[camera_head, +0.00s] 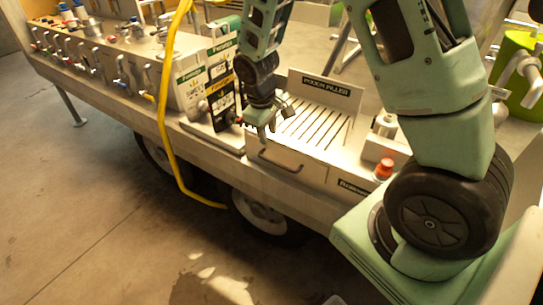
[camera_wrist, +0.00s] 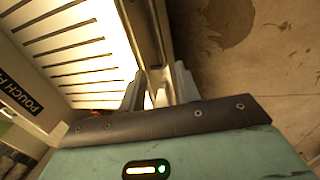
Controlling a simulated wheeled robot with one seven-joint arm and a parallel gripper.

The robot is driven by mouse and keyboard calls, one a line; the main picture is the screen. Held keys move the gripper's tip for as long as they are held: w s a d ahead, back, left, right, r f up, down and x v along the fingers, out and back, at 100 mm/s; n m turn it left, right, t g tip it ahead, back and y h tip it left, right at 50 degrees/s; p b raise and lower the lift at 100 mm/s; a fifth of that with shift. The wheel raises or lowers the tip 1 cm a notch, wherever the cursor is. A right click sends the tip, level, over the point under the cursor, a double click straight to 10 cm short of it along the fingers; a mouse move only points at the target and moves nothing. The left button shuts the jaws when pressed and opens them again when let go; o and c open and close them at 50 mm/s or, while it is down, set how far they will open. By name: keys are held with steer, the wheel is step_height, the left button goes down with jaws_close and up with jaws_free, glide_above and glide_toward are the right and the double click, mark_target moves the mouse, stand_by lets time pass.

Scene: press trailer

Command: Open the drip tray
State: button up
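The drip tray is a metal drawer front (camera_head: 297,168) with a dark bar handle (camera_head: 278,163), set in the trailer's side under a slatted top (camera_head: 318,124) of the pouch filler. It looks shut, flush with the side. My gripper (camera_head: 272,125) is at the left end of the slatted top, above and slightly left of the handle, pointing down. In the wrist view my gripper (camera_wrist: 160,88) has its two fingers apart, one on the slat side and one on the floor side of the tray's front edge (camera_wrist: 148,35). Contact with the handle cannot be told.
A yellow hose (camera_head: 165,105) hangs over the trailer edge at left. Labelled boxes (camera_head: 208,80) stand just left of my gripper. A red button (camera_head: 383,169) is right of the tray. The concrete floor in front is clear.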

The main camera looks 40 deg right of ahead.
mark_target(272, 161)
steer(key=f, duration=0.3)
steer(key=d+f, duration=0.1)
steer(key=f, duration=0.3)
steer(key=d+f, duration=0.1)
steer(key=f, duration=0.3)
steer(key=shift+w+f, duration=0.15)
steer(key=shift+w, duration=0.2)
jaws_close()
